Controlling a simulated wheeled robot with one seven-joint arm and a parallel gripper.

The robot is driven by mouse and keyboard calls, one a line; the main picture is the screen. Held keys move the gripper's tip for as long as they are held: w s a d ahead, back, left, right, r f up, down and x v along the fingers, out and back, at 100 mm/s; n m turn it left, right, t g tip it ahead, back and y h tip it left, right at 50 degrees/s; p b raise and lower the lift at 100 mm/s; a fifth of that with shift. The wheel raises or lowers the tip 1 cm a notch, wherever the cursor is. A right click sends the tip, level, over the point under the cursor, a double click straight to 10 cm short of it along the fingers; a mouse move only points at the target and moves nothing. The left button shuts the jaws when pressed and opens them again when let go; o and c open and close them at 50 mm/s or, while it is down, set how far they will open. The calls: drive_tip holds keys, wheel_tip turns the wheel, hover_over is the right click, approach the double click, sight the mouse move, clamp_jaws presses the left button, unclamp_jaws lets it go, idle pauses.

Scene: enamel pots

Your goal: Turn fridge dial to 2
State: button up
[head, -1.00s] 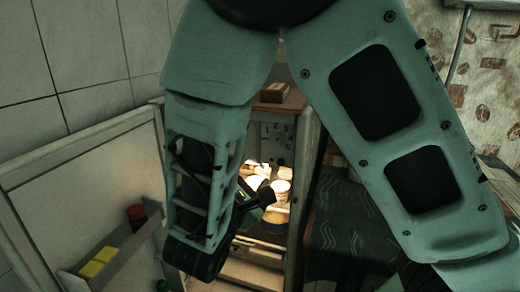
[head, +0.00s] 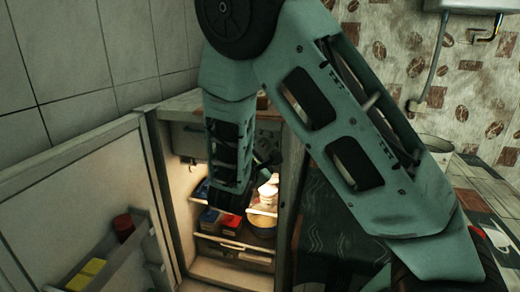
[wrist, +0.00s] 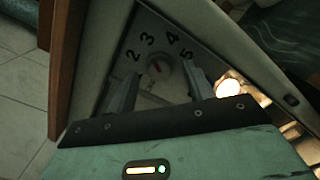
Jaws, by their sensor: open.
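Where the red mark points is too small to tell surely. My gripper (wrist: 165,76) is open, with one finger on each side of the dial in the wrist view. Whether the fingers touch it I cannot tell. In the head view the fridge (head: 290,190) stands open, and my arm hides the dial and most of my gripper.
The open fridge door (head: 60,195) is at the left, its shelf holding a red-lidded jar (head: 123,226) and yellow packs (head: 86,273). Lit shelves inside hold a pot (head: 262,226) and blue and red boxes (head: 209,218). A tiled wall is behind the door.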

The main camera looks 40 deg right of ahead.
drive_tip(key=shift+w+d, duration=0.2)
drive_tip(key=shift+d, duration=0.1)
drive_tip(key=c, duration=1)
drive_tip(key=shift+o, duration=0.2)
drive_tip(key=n+p, duration=0.4)
drive_tip(key=n, duration=0.1)
drive_tip(key=shift+r+n, duration=0.15)
drive_tip(key=shift+n, duration=0.15)
drive_tip(key=shift+n+p, duration=1.4)
drive_tip(key=shift+n, duration=0.1)
drive_tip(key=shift+f, duration=0.2)
